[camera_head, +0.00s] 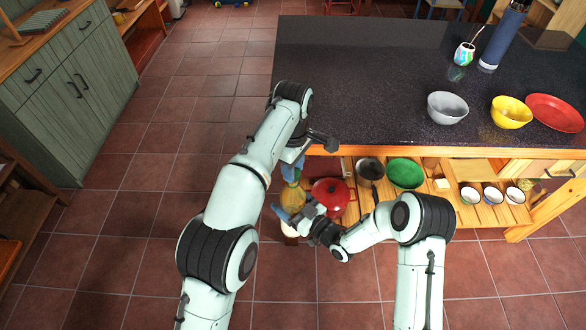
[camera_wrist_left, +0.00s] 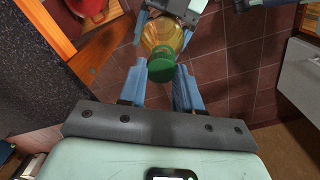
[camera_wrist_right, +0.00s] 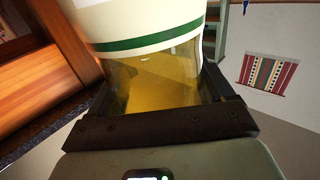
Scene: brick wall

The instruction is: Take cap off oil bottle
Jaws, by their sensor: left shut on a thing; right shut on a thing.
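The oil bottle (camera_head: 292,203) holds golden oil and is partly hidden between my arms in the head view. In the right wrist view the bottle (camera_wrist_right: 150,75) fills the top, with a white label and a green band. My right gripper (camera_head: 284,213) is shut on its body. The green cap (camera_wrist_left: 161,69) is on the bottle's neck end in the left wrist view. My left gripper (camera_wrist_left: 160,82) has its blue fingers on either side of the cap and is shut on it. In the head view the left gripper (camera_head: 293,168) is above the bottle.
The dark counter (camera_head: 370,70) is just right of my left arm. Below it, a wooden shelf holds a red pot (camera_head: 330,196), a green bowl (camera_head: 405,173) and several small cups. Bowls (camera_head: 447,108) and a blue flask (camera_head: 503,36) stand on top. The tiled floor at left is clear.

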